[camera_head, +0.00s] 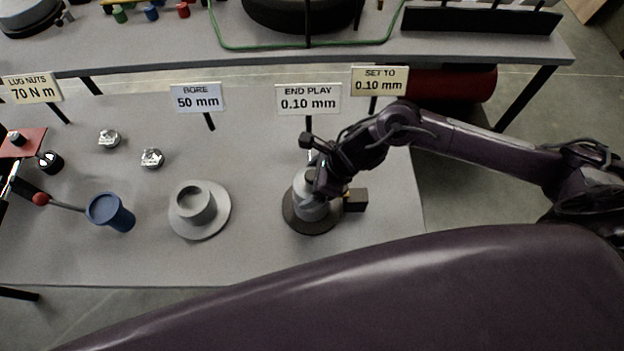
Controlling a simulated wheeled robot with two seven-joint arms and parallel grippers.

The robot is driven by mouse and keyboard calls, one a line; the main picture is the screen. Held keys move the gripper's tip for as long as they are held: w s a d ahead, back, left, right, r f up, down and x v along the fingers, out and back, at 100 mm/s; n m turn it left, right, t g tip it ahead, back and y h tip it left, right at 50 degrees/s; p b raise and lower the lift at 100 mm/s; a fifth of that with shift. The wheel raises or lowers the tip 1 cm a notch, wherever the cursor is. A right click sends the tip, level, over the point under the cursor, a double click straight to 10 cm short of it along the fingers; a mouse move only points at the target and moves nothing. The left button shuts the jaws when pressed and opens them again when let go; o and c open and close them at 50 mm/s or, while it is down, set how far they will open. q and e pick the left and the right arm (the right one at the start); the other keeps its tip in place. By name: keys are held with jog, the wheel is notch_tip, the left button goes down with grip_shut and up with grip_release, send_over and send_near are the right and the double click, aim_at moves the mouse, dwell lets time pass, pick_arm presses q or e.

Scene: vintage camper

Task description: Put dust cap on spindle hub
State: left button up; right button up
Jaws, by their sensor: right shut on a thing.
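The spindle hub (304,206) looks like a grey cylinder on a dark round base (308,225), near the right end of the grey table. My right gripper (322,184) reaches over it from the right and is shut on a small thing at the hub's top. That thing is probably the dust cap, mostly hidden by the fingers. I cannot tell whether it touches the hub or is just above it. My left gripper is not in view.
A grey flanged ring (215,222) and a blue cup (108,212) with a red-knobbed lever (41,199) stand left of the hub. Sign cards (308,99) line the table's back. A dark block (355,200) sits right of the hub.

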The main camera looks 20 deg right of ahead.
jog(key=shift+f, duration=0.35)
jog(key=o, duration=0.9)
jog(key=shift+r, duration=0.1)
jog(key=b+v, duration=0.2)
jog(key=v, duration=1)
